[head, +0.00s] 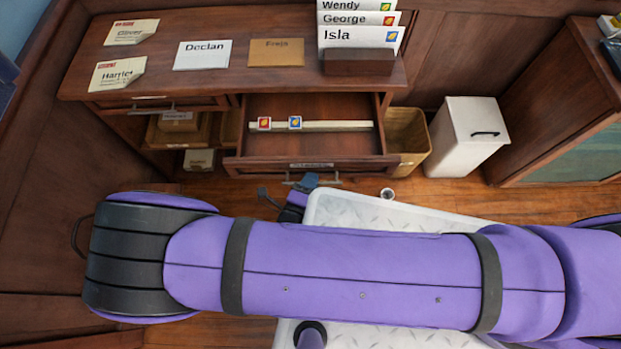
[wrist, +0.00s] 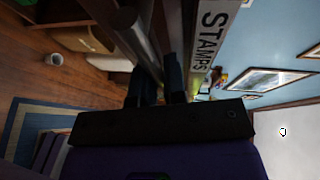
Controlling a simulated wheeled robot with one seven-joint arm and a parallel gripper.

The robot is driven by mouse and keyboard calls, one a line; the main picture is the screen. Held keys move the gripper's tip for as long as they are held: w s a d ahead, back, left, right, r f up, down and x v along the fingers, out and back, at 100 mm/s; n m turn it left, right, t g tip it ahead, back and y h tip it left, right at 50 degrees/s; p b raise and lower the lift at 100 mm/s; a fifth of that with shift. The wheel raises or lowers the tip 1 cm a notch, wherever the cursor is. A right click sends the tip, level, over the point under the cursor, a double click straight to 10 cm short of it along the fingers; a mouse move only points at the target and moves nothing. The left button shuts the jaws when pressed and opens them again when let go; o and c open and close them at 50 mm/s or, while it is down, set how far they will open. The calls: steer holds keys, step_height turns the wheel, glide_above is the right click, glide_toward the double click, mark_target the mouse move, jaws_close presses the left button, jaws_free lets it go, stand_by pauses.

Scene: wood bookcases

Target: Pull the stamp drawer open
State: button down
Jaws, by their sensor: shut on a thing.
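The stamp drawer (head: 350,108) stands pulled out from the desk, its inside showing in the head view. A pale strip (head: 340,126) lies across it with a red stamp (head: 264,123) and a blue stamp (head: 295,123). My gripper (head: 300,186) is at the drawer front, partly hidden by my arm. In the wrist view my gripper (wrist: 157,85) is shut on the drawer handle (wrist: 146,45), beside the label reading STAMPS (wrist: 212,35).
Envelopes named Declan (head: 202,55) and Freja (head: 276,52) lie on the desktop, with a card holder (head: 358,62) at right. A wastebasket (head: 408,135) and a white bin (head: 475,135) stand right of the drawer. A small white cup (head: 387,194) is on the floor.

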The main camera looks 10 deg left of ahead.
steer(key=shift+s, duration=0.2)
steer(key=c, duration=1.5)
jaws_free()
steer(key=shift+s, duration=0.1)
